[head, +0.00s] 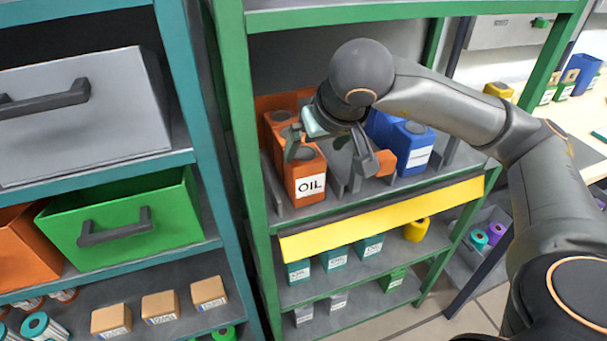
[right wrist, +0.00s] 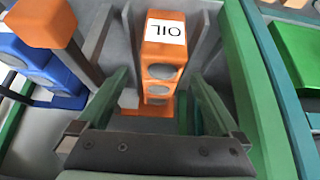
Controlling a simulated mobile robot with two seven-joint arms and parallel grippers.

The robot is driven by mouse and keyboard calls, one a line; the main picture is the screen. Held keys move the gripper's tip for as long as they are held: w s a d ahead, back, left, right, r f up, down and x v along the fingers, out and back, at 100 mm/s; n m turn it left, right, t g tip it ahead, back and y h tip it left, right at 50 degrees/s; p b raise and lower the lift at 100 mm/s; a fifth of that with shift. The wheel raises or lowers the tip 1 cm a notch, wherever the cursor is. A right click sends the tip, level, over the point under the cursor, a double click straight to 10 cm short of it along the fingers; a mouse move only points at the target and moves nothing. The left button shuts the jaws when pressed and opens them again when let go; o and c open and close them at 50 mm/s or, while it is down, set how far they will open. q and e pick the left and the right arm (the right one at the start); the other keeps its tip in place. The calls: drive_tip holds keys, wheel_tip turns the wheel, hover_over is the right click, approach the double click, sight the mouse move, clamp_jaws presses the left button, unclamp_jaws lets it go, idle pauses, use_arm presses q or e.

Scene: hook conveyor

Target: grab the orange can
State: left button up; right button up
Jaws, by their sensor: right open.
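The front orange can (head: 307,170), labelled OIL, stands upright on the green-framed shelf at the front of an orange row. My right gripper (head: 333,158) is over this row from above, open, with one finger near the can's top and the other to its right. In the right wrist view the orange can (right wrist: 165,48) shows beyond and between the two spread fingers of the gripper (right wrist: 160,88). Nothing is held. Whether a finger touches the can I cannot tell. My left gripper is not in view.
Grey dividers (head: 340,183) separate the rows. Blue cans (head: 413,150) and another orange item (head: 386,162) stand to the right. A yellow strip (head: 385,217) runs along the shelf front. The green shelf post (head: 240,130) is close on the left.

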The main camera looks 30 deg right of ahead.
sight(304, 164)
drive_tip(key=x, duration=0.9)
drive_tip(key=shift+s+a, duration=0.1)
drive_tip(key=shift+a, duration=0.2)
clamp_jaws()
idle(0.4)
